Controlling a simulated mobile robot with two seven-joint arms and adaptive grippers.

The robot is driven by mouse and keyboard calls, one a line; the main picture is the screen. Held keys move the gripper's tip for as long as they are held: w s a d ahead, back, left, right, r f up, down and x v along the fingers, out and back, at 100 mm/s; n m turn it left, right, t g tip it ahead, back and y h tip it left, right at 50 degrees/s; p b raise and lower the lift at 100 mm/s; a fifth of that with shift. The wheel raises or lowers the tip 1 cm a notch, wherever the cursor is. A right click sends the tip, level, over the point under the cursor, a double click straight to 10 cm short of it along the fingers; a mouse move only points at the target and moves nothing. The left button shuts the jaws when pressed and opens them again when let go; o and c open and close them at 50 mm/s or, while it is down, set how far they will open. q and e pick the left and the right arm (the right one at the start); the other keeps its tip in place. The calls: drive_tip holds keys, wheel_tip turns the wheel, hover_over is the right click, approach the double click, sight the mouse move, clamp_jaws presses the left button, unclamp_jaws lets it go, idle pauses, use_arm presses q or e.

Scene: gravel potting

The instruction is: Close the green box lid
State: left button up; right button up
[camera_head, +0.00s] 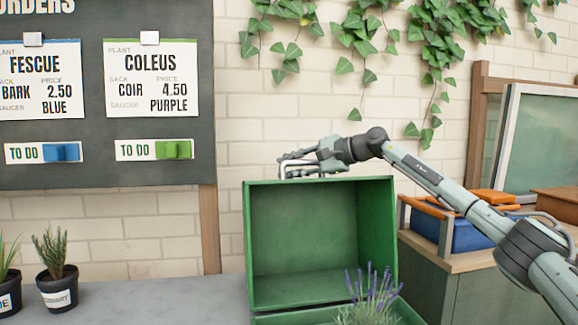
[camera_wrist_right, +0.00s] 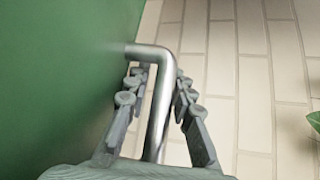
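The green box (camera_head: 380,318) stands on the grey bench, partly cut off by the lower edge. Its green lid (camera_head: 300,240) stands raised and upright, with its hollow inner side facing me. My right gripper (camera_head: 290,164) is at the top of the lid, beside a bent metal handle. In the right wrist view, the silver handle (camera_wrist_right: 161,100) passes between the two fingers of my right gripper (camera_wrist_right: 158,85). The fingers are parted, with a gap on the handle's left side. The green lid (camera_wrist_right: 55,80) fills the left of that view. My left gripper is not in view.
A lavender plant (camera_head: 370,296) rises in front of the box opening. Potted plants (camera_head: 57,273) stand at the left on the bench (camera_head: 160,300). A blue crate (camera_head: 440,228) is on a cabinet at the right. An order board (camera_head: 100,100) hangs on the brick wall.

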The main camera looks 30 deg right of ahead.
drive_tip(key=shift+c, duration=0.4)
clamp_jaws()
